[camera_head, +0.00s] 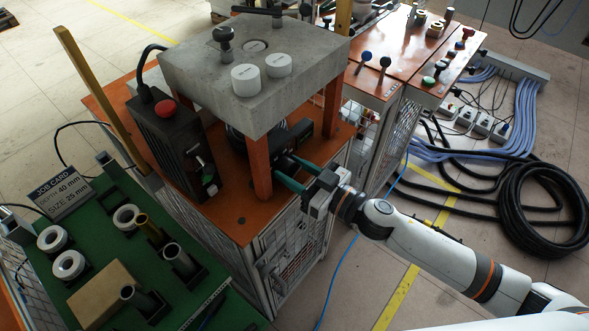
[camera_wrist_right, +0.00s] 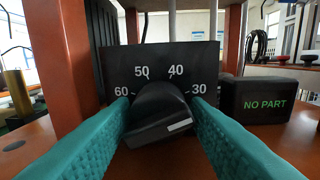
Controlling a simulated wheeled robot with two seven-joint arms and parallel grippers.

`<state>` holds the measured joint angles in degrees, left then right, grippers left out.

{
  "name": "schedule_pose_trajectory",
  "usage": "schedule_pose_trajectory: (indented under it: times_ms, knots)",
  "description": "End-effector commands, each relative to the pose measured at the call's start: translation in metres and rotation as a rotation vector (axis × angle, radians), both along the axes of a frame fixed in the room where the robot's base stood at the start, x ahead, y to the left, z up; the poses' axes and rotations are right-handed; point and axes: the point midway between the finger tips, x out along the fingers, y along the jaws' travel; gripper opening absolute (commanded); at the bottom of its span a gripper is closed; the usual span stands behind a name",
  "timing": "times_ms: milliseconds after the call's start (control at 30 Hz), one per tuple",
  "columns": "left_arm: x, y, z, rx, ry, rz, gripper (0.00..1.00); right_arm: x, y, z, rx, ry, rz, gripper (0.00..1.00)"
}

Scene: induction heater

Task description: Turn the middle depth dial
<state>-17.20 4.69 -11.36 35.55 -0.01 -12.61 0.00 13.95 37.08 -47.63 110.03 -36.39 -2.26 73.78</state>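The depth dial (camera_wrist_right: 158,112) is a black knob on a dark panel (camera_wrist_right: 118,66) marked 60, 50, 40 and 30. Its white mark (camera_wrist_right: 179,125) is at the knob's lower right, below the 30. My right gripper (camera_head: 297,172) reaches under the grey slab in the head view. In the right wrist view its teal fingers (camera_wrist_right: 160,106) stand apart, one on each side of the dial; whether they touch it is unclear. The dial itself is hidden in the head view. My left gripper is not in view.
An orange leg (camera_head: 258,166) and the grey slab (camera_head: 250,75) are close to my right gripper. A black box reading "NO PART" (camera_wrist_right: 265,103) is right of the dial. A job card (camera_head: 62,192) on the green table reads depth 40 mm, size 25 mm.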

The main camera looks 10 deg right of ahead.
Motion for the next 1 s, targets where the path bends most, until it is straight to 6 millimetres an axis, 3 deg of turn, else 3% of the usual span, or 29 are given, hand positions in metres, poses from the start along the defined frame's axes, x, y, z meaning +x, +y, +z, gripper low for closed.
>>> schedule_pose_trajectory:
  times_ms: [33, 167, 533, 1000]
  knots:
    - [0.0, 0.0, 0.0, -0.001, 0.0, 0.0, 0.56, 0.0, 0.0, 0.0, 0.0, 0.0, 0.0, 0.34]
    - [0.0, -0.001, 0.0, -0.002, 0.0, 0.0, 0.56, 0.0, 0.0, 0.0, 0.0, 0.0, -0.001, 0.14]
    - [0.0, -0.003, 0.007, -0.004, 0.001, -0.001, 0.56, 0.001, -0.001, 0.002, -0.051, -0.052, -0.002, 0.14]
    - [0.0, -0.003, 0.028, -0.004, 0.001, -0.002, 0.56, 0.001, -0.001, 0.004, -0.287, -0.291, -0.002, 0.14]
